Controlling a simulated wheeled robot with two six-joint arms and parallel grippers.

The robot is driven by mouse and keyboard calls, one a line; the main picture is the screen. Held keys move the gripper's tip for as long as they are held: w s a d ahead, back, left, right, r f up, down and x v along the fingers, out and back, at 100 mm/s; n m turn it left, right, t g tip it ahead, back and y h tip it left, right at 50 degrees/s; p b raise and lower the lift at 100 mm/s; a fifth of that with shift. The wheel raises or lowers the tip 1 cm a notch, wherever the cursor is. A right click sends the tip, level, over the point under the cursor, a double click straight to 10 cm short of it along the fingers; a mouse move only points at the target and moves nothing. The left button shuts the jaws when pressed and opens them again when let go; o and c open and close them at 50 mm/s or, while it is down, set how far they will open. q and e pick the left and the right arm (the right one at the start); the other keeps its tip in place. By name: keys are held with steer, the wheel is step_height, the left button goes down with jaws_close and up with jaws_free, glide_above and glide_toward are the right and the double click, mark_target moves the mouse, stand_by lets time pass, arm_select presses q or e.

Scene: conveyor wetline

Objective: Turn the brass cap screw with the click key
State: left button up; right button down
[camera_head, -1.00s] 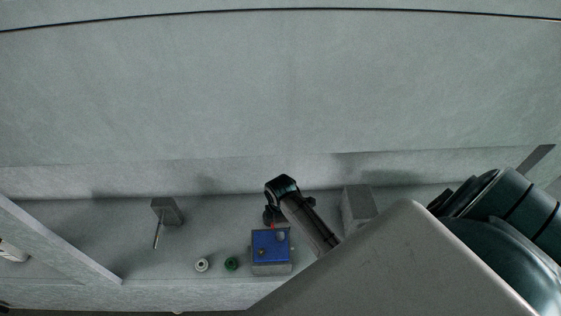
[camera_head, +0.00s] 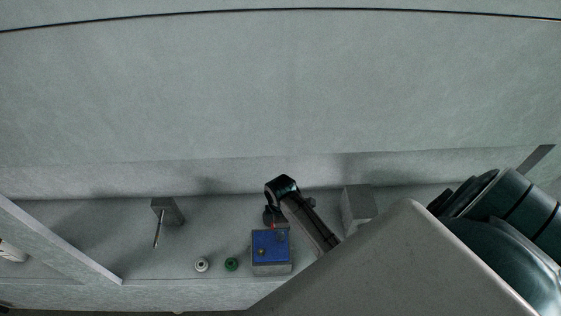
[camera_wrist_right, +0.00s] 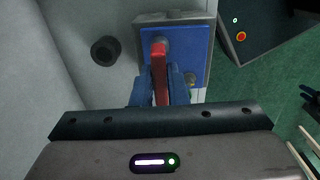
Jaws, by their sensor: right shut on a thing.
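A small brass screw (camera_head: 261,252) stands on the blue top plate (camera_head: 270,245) of a grey box. It also shows in the right wrist view (camera_wrist_right: 190,78), right of my fingers. My right gripper (camera_wrist_right: 160,88) is shut on a red key (camera_wrist_right: 159,62), whose far end overlaps a grey round spot on the plate; I cannot tell whether it touches. The key is beside the brass screw, not over it. In the head view my right gripper (camera_head: 273,218) is at the plate's far edge, with only a bit of red showing. My left gripper is not in view.
A green ring (camera_head: 231,264) and a pale ring (camera_head: 201,265) lie left of the box. A grey stand with a thin rod (camera_head: 157,232) is further left. A grey block (camera_head: 357,207) stands right of my right gripper.

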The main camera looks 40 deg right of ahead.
steer(key=shift+r, duration=1.3)
stand_by(2.0)
steer(key=shift+r, duration=2.5)
